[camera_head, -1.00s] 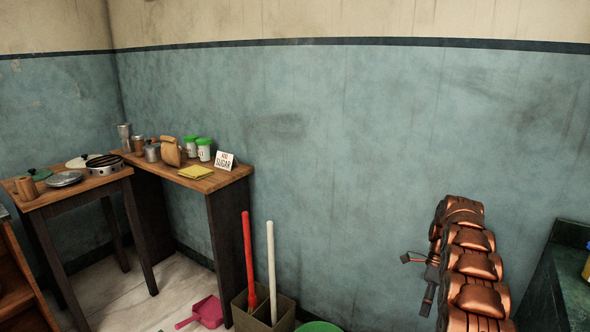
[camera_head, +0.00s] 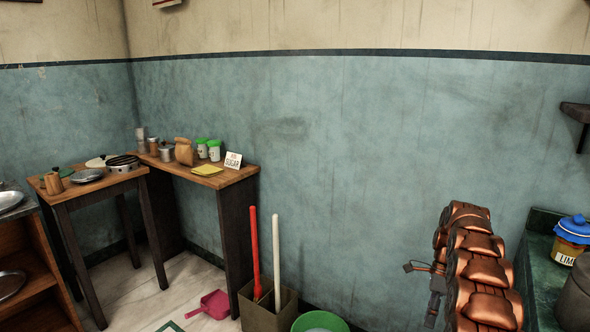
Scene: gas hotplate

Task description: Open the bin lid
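I see no bin lid that I can identify for sure. A round green-rimmed tub (camera_head: 320,322) is cut off by the bottom edge; it has a pale inside, and I cannot tell if it is the bin. My copper-coloured arm is at the lower right. The dark part at its left side, with a short cable, looks like my gripper (camera_head: 435,300). Its fingers cannot be made out, and nothing is seen held in it.
A box with a red and a white handle (camera_head: 268,306) stands beside the tub. A pink dustpan (camera_head: 213,304) lies on the floor. Wooden tables (camera_head: 236,178) with kitchenware stand at left. A green counter (camera_head: 537,262) with a blue-lidded jar (camera_head: 572,236) is at right.

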